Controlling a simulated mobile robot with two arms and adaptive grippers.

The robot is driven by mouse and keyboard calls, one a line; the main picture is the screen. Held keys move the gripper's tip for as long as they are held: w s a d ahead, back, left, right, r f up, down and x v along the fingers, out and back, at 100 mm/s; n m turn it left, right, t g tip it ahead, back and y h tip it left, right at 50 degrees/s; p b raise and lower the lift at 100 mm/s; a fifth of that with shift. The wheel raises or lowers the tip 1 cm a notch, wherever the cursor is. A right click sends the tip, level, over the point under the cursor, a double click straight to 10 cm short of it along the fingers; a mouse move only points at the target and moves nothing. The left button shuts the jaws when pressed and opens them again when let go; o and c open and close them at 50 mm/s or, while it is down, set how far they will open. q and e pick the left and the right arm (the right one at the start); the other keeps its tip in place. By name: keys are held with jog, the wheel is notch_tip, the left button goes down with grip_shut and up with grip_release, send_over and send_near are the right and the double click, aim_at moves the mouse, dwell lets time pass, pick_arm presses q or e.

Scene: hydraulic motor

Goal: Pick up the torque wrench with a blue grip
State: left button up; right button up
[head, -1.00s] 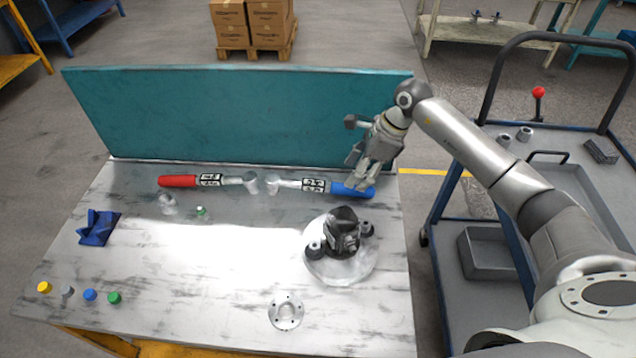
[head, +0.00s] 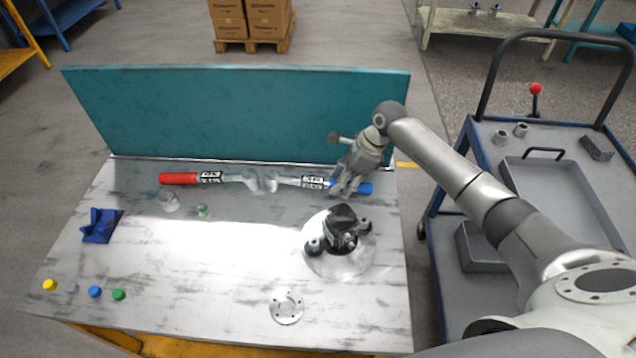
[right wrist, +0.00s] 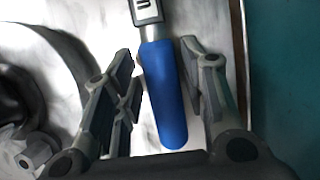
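The torque wrench with a blue grip (head: 364,188) lies on the back right of the workbench, its head pointing left. A second torque wrench with a red grip (head: 178,179) lies to the left. My left gripper is not in view.
A teal back panel (head: 235,115) stands close behind the wrenches. A black hydraulic motor part (head: 340,228) on a round plate sits in front of my right gripper. A flange (head: 286,307), coloured caps (head: 94,291) and a blue cloth-like item (head: 100,225) lie on the bench.

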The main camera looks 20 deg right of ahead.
grip_shut()
jog(key=shift+r, duration=0.1)
jog(key=shift+w, duration=0.1)
jog(key=shift+r, duration=0.35)
notch_tip(320, 180, up, 9)
jog(key=b, duration=0.2)
jog(key=shift+r, duration=0.15)
jog(key=shift+c, duration=1.2)
grip_release()
grip_shut()
